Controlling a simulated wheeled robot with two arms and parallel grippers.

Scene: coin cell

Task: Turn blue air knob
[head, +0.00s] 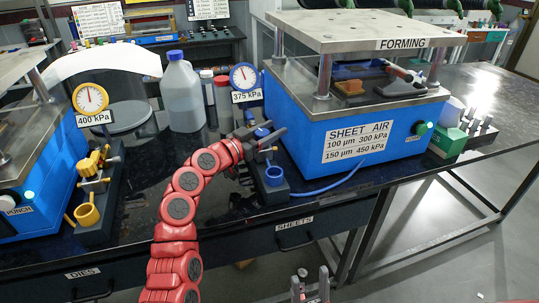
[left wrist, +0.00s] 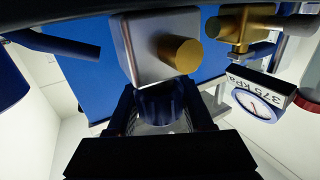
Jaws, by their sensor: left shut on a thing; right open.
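The blue air knob (left wrist: 160,101) sits between the dark fingers of my left gripper (left wrist: 161,116) in the left wrist view, below a grey metal block with a brass fitting (left wrist: 181,53). In the head view my left gripper (head: 264,141) is at the blue air regulator, left of the forming machine, and mostly hides the knob. It is shut on the knob. The blue-rimmed gauge (head: 244,77) above carries a 375 kPa label (head: 247,96). My right gripper (head: 310,287) is open and empty at the bottom edge, in front of the bench.
The forming machine (head: 335,110) has a sign (head: 358,141) pairing 100 µm with 300 kPa and 150 µm with 450 kPa. A yellow regulator (head: 90,185) with a 400 kPa gauge (head: 90,98) stands left. A grey bottle (head: 183,95) stands behind my left arm.

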